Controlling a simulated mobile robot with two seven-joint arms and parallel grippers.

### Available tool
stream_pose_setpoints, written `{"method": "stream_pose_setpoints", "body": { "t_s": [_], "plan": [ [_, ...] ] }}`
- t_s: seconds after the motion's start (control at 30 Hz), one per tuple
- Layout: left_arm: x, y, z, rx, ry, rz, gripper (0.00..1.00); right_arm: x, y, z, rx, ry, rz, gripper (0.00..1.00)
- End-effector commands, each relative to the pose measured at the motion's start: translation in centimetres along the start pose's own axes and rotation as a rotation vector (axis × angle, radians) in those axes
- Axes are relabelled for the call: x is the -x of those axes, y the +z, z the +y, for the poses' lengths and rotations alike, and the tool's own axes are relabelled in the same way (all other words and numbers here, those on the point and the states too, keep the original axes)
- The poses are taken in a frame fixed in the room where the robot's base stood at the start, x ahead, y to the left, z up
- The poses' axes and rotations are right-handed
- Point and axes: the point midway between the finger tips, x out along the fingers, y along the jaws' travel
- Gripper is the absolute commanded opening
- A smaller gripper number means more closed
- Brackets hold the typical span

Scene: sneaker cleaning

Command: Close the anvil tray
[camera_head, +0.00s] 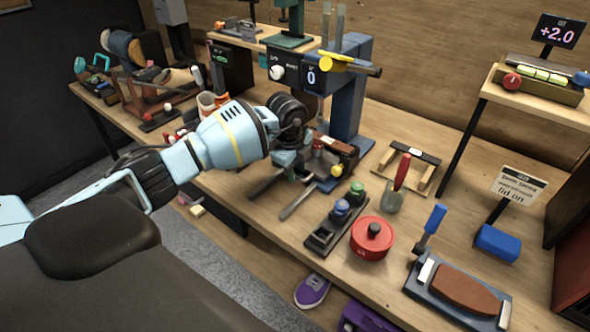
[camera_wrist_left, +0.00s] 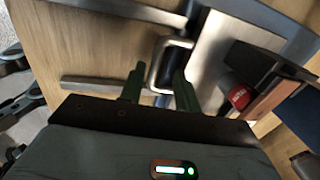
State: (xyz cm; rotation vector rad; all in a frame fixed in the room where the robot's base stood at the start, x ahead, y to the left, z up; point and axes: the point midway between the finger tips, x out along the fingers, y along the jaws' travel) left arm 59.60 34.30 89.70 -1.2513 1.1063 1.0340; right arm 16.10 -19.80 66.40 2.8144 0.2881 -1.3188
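The anvil tray looks to be the pale metal plate (camera_wrist_left: 215,48) with a square metal loop handle (camera_wrist_left: 158,72) in the left wrist view. My left gripper (camera_wrist_left: 160,75) has its two dark green fingers spread on either side of the loop. The left finger shows a gap to the loop; the right finger overlaps its right side, and I cannot tell if they touch. In the head view my left gripper (camera_head: 283,172) is low in front of the blue press (camera_head: 350,95), and its wrist hides most of the tray. My right gripper is not in view.
Metal rails (camera_head: 298,203) stick out toward the table's front edge. To the right are a brown block (camera_head: 338,150), a dark rack with bottles (camera_head: 335,222), a red pot (camera_head: 372,238) and a wooden frame (camera_head: 408,168). A bare strip of table lies along the front.

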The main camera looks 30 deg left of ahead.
Motion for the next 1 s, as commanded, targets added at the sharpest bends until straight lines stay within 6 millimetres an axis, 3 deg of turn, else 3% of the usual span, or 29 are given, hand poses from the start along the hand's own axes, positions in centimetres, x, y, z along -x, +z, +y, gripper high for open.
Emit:
{"method": "stream_pose_setpoints", "body": {
  "t_s": [0.27, 0.7, 1.0],
  "plan": [
    [0.3, 0.0, 0.1, -0.001, 0.002, 0.000, 0.33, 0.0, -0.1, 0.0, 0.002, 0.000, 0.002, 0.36],
    [6.5, 0.0, -0.1, -0.001, -0.001, -0.001, 0.33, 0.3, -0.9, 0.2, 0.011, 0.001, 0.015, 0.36],
    [7.8, 0.0, 0.0, -0.001, 0.002, 0.000, 0.33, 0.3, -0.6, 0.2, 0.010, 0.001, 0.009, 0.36]
  ]
}}
